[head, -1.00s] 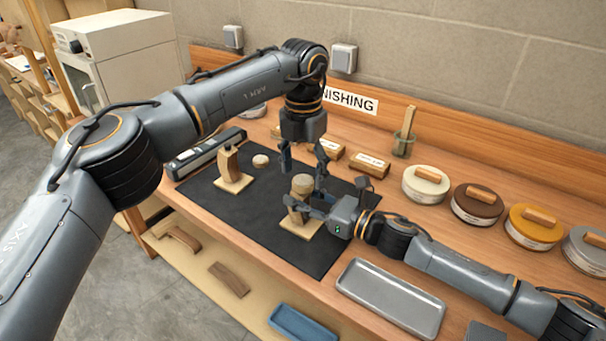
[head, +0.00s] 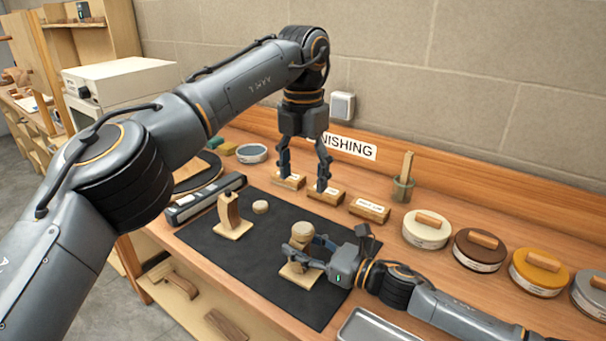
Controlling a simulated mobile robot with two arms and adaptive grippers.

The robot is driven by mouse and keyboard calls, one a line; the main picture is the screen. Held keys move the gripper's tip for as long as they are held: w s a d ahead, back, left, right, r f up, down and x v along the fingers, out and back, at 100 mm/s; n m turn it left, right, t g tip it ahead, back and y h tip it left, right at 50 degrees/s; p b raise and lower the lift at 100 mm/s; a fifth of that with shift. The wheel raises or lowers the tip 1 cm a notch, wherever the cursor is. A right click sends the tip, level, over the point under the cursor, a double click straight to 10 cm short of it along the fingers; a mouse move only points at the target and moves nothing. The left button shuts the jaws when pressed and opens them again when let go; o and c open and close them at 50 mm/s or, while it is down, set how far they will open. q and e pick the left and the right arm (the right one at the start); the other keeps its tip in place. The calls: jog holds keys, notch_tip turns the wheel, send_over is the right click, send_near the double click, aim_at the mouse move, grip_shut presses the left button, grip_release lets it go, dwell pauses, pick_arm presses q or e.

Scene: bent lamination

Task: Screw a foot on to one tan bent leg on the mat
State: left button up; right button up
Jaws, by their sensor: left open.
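A tan bent leg (head: 298,255) stands upright on a pale base on the dark mat (head: 250,270). A round pale foot (head: 302,230) sits on its top; I cannot tell how tightly. My right gripper (head: 304,254) reaches in from the right with its fingers around this leg, shut on it and partly hiding it.
Several labelled wooden blocks (head: 370,210) line the mat's back edge. Round tins with wooden-handled tops (head: 427,229) stand at the right. A jar with a stick (head: 403,188) is behind. A metal tray (head: 375,326) lies at the front; a long dark tool (head: 205,200) lies left.

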jog(key=shift+o, duration=0.7)
jog(key=shift+s+d, duration=0.1)
jog(key=shift+d, duration=0.1)
jog(key=v, duration=1.1)
jog(key=shift+s+d, duration=0.2)
jog(key=shift+d, duration=0.05)
